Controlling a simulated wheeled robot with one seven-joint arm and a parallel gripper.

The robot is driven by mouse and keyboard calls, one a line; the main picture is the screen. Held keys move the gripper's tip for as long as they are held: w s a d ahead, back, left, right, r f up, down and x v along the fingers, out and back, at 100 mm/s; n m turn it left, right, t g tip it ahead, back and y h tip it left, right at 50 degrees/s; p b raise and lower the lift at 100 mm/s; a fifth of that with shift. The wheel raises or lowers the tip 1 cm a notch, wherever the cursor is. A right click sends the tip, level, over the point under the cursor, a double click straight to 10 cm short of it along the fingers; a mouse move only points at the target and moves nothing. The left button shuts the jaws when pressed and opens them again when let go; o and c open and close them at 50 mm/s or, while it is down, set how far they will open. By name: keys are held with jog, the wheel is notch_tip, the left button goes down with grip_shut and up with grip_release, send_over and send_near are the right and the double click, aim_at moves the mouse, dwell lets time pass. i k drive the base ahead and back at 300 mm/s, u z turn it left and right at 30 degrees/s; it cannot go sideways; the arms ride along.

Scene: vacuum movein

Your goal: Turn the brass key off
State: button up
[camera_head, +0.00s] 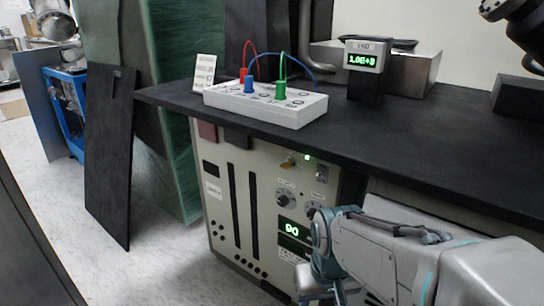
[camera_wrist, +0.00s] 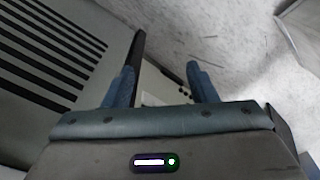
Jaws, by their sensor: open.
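The small brass key (camera_head: 289,161) sits near the top of the grey cabinet's front panel (camera_head: 240,215), left of a lit green lamp (camera_head: 307,157). The key's exact angle is too small to tell. My arm reaches in from the lower right of the head view, and its end is low in front of the panel, below the key and partly out of frame. In the wrist view my gripper (camera_wrist: 160,84) is open, with its two fingers apart and nothing held between them. The key is not recognisable in the wrist view.
Dark knobs (camera_head: 283,199) and a green display (camera_head: 292,230) are on the panel below the key. The black countertop (camera_head: 410,125) overhangs the panel and carries a white box (camera_head: 265,104) with plugs and a meter (camera_head: 365,61). Speckled floor (camera_head: 165,265) is open at left.

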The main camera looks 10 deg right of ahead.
aim_at(286, 165)
jog(key=k, duration=0.65)
jog(key=u, duration=0.7)
jog(key=i, duration=1.05)
jog(key=u, duration=0.05)
